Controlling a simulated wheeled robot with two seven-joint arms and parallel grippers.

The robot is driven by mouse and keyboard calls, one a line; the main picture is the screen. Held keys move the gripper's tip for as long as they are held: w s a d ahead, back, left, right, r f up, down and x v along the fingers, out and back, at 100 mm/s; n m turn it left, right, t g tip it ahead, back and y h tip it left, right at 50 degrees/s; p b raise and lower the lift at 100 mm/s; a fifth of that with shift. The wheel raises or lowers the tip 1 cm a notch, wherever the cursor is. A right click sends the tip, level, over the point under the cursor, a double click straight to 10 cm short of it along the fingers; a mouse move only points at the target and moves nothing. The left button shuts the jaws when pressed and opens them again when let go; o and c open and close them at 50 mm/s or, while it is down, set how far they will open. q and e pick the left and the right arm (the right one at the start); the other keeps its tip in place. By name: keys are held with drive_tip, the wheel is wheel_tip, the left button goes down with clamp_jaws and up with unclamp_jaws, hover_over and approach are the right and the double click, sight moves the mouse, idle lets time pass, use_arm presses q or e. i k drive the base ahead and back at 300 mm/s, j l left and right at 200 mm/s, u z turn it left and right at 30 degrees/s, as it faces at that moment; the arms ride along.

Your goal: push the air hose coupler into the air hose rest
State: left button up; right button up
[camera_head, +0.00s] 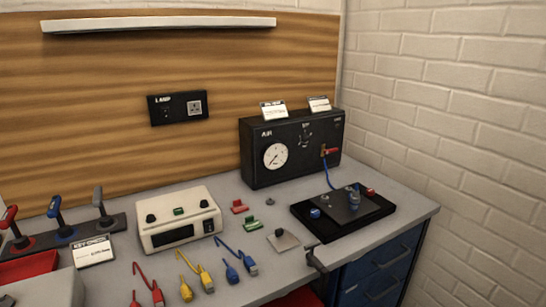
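A thin blue air hose (327,172) hangs from the front of the black air box (255,170), beside a red lever. It runs down to a dark plate in a black tray (345,228). Small blue-grey fittings (353,196) stand on the plate near the hose's lower end. I cannot tell which piece is the coupler, or whether it touches the fittings. A dark bracket (315,259) sits at the table's front edge; I cannot tell whether it is the air hose rest. Neither of my grippers can be made out.
A white instrument box (178,218) stands mid-table. Red, yellow and blue leads (200,275) lie in front of it. Red and green small parts and a grey square plate (283,240) lie between it and the tray. Levers (57,217) stand at left. A brick wall bounds the right.

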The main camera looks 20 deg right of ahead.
sight(354, 200)
drive_tip(key=z, duration=1.3)
